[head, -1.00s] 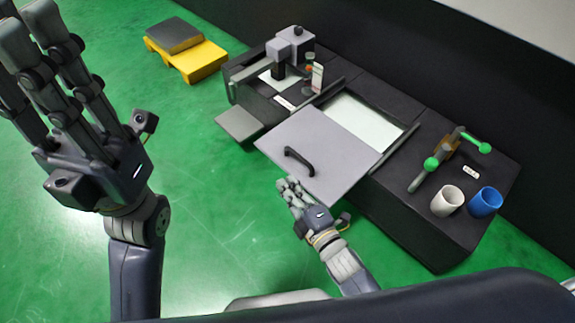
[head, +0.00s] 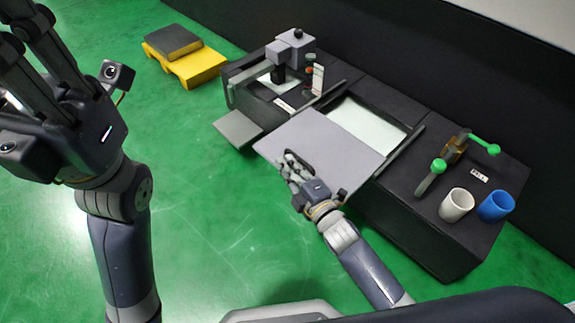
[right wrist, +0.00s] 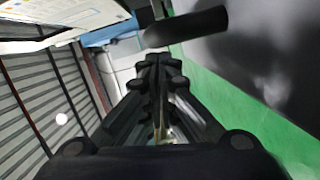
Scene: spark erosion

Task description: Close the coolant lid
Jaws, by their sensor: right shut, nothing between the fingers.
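The coolant lid (head: 325,135) is a flat grey panel in the head view. It sticks out past the front of the dark machine, and the tank's pale inside (head: 367,125) shows behind it. My right gripper (head: 288,162) is shut and empty, in front of the lid, and hides its black handle in the head view. In the right wrist view, a dark bar, apparently the handle (right wrist: 185,28), lies just beyond the shut fingers (right wrist: 155,65); contact cannot be told. My left gripper (head: 25,35) is raised at the left, its fingertips partly cut off.
A white cup (head: 455,205), a blue cup (head: 496,206) and a green-knobbed valve (head: 455,155) are on the machine's right end. A grey machine head (head: 290,48) stands at its left end. A yellow step (head: 195,65) is at the back left. The green floor in front is clear.

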